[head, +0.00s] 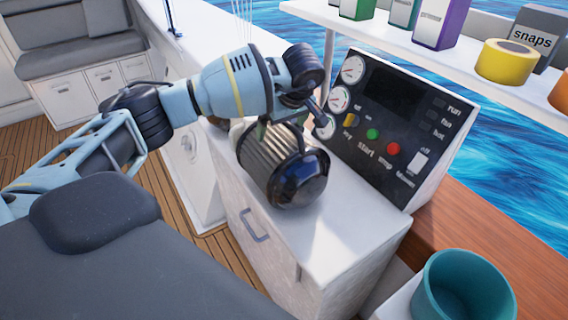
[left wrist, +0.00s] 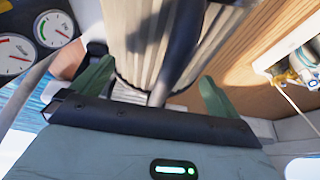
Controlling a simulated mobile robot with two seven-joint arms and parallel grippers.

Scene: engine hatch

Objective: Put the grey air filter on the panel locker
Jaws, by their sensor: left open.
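The grey air filter (head: 262,160) is a ribbed cylinder with a glossy dark end cap. It lies tilted over the top of the white panel locker (head: 350,238), near its left edge, and appears to rest there. My left gripper (head: 281,124) is just above and behind the filter. In the left wrist view, the open green fingers of the left gripper (left wrist: 153,84) stand on either side of the ribbed filter (left wrist: 145,45), with gaps beside it. A dark band crosses the filter there. The filter's underside is hidden. My right gripper is not in view.
A black control panel (head: 385,125) with gauges and buttons stands at the back of the locker. A white shelf (head: 455,65) with boxes and a yellow roll (head: 505,62) is above it. A teal pot (head: 463,290) stands at front right. The locker top's front right is clear.

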